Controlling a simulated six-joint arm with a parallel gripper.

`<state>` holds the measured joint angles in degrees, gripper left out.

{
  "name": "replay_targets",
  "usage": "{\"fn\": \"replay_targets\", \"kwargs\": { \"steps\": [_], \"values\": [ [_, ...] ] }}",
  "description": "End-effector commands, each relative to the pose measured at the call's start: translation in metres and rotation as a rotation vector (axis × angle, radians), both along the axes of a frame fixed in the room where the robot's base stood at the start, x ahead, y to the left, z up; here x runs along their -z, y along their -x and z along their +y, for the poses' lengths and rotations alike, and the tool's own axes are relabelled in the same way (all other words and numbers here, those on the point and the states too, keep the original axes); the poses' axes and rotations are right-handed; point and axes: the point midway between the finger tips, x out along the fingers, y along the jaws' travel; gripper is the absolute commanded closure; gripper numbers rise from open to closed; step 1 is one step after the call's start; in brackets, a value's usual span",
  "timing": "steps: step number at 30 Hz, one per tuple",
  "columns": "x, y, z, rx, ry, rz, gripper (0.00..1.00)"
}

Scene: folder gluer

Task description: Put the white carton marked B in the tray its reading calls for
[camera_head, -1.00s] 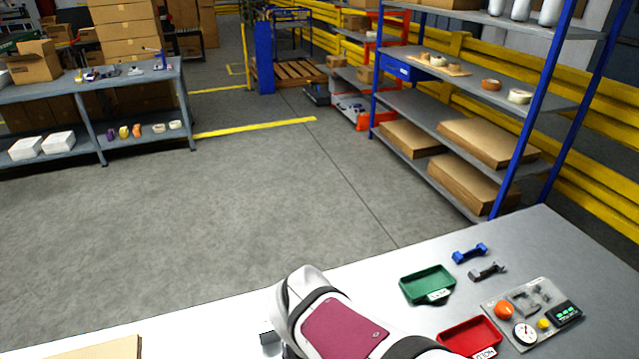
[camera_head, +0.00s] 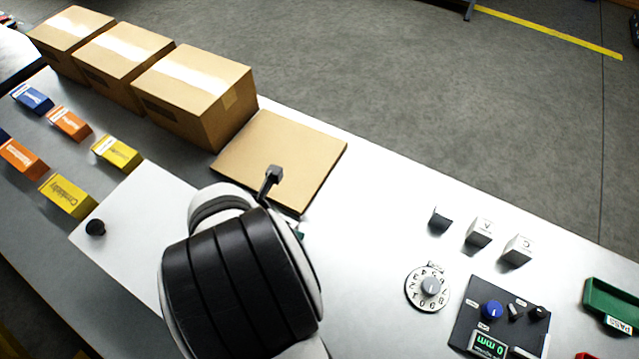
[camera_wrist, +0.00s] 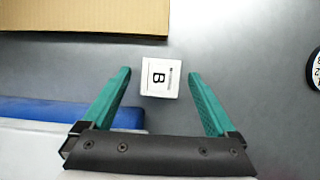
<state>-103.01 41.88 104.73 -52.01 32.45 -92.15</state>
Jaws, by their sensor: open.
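The white carton marked B (camera_wrist: 158,78) lies on the grey surface in the wrist view, between and slightly beyond my fingertips. My gripper (camera_wrist: 160,75) is open, its green fingers spread on either side of the carton with gaps showing. In the head view my arm hides most of the gripper and I do not make out carton B. A green tray (camera_head: 598,290) with a PASS label stands at the right edge. A bit of a red tray (camera_head: 584,355) shows at the bottom right. A dark panel (camera_head: 470,318) has a display reading 0 mm.
A cardboard sheet (camera_head: 300,150) and large boxes (camera_head: 195,95) line the far side. Yellow and orange cartons lie left.

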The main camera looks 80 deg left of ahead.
Motion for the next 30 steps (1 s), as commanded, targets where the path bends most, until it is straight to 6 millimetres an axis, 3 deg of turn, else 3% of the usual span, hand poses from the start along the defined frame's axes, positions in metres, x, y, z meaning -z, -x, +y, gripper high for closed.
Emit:
{"fn": "replay_targets", "kwargs": {
  "steps": [5,18,21,26,30],
  "values": [
    [0.000,0.000,0.000,0.002,-0.001,0.001,0.07],
    [0.000,0.000,0.000,0.003,0.000,0.000,0.87],
    [0.000,0.000,0.000,0.003,0.000,0.000,1.00],
    [-0.002,0.000,0.000,0.004,0.000,0.000,1.00],
    [-0.029,0.000,0.001,0.005,-0.007,0.002,1.00]
  ]
}}
